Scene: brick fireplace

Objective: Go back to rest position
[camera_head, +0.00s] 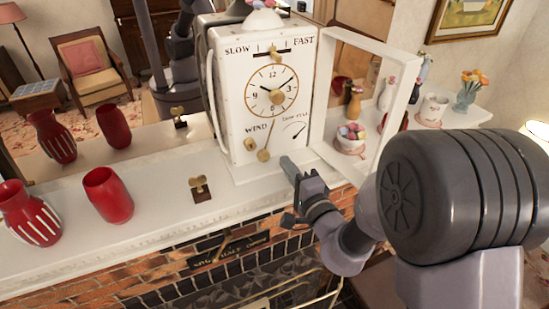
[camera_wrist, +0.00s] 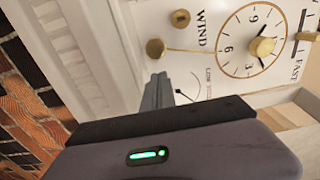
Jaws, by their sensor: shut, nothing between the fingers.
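My gripper (camera_head: 290,172) is shut and empty, just in front of the lower front edge of a white clock (camera_head: 222,95) on the mantel. In the wrist view the gripper's fingers (camera_wrist: 158,90) point toward the clock face (camera_wrist: 250,40), close to its lower part. I cannot tell whether the fingertips touch the clock. The clock's white framed door (camera_head: 404,95) stands open to the right. My arm reaches in from the lower right of the head view.
On the white mantel (camera_head: 150,228) stand two red vases (camera_head: 108,194) (camera_head: 28,212) and a brass key (camera_head: 200,188). A mirror stands behind. The brick fireplace is below.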

